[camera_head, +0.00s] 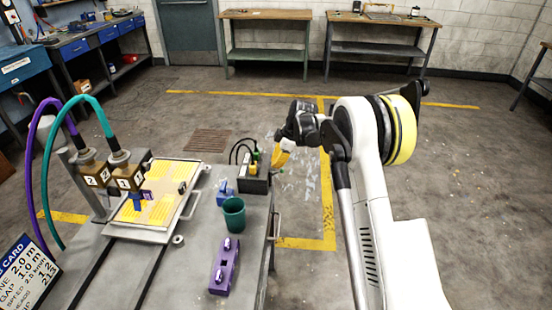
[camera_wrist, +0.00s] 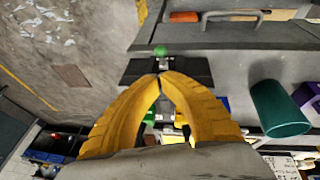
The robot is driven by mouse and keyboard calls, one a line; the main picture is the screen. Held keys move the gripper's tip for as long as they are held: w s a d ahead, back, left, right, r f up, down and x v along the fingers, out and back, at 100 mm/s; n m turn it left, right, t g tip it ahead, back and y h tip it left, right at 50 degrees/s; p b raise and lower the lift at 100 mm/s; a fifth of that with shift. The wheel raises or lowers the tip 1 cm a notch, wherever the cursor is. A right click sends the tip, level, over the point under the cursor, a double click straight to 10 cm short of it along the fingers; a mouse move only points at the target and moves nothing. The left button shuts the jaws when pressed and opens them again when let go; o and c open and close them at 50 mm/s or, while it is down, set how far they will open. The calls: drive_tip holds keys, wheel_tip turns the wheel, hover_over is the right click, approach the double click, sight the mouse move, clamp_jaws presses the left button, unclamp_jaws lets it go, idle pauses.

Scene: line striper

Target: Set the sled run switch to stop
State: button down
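The dark control box (camera_head: 259,185) stands at the right edge of the grey bench, with a green part (camera_head: 257,156) on top and cables behind it. In the wrist view the dark box (camera_wrist: 135,70) lies under my fingertips, with a green knob (camera_wrist: 160,51) just beyond them and more green partly hidden between the fingers. My gripper (camera_head: 277,160) has yellow fingers and is at the right side of the box. In the wrist view my gripper's (camera_wrist: 163,76) tips meet over the box. I cannot tell whether they touch a switch, and its setting is not readable.
A teal cup (camera_head: 233,214) and a purple block (camera_head: 224,265) stand on the bench near the box. A blue part (camera_head: 225,192) is left of the box. A tray (camera_head: 150,232) with yellow stripes sits under two numbered heads. A settings card (camera_head: 25,275) is at the lower left.

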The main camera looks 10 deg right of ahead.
drive_tip(key=shift+d+f, duration=0.45)
drive_tip(key=shift+f, duration=0.35)
drive_tip(key=shift+d+f+t+y+b, duration=0.2)
drive_tip(key=shift+d+t+y+b, duration=0.15)
drive_tip(key=shift+y+b, duration=0.45)
drive_tip(key=shift+s+d+f+y, duration=0.15)
drive_tip(key=shift+d+f+y, duration=0.1)
drive_tip(key=shift+y, duration=0.45)
drive_tip(key=shift+s+d+f+b, duration=0.2)
drive_tip(key=shift+d+f+b, duration=0.45)
drive_tip(key=shift+f, duration=0.25)
drive_tip(key=shift+a+r, duration=0.1)
drive_tip(key=shift+a, duration=0.15)
drive_tip(key=shift+w+a+r, duration=0.25)
drive_tip(key=shift+a+r, duration=0.05)
drive_tip(key=shift+a, duration=0.2)
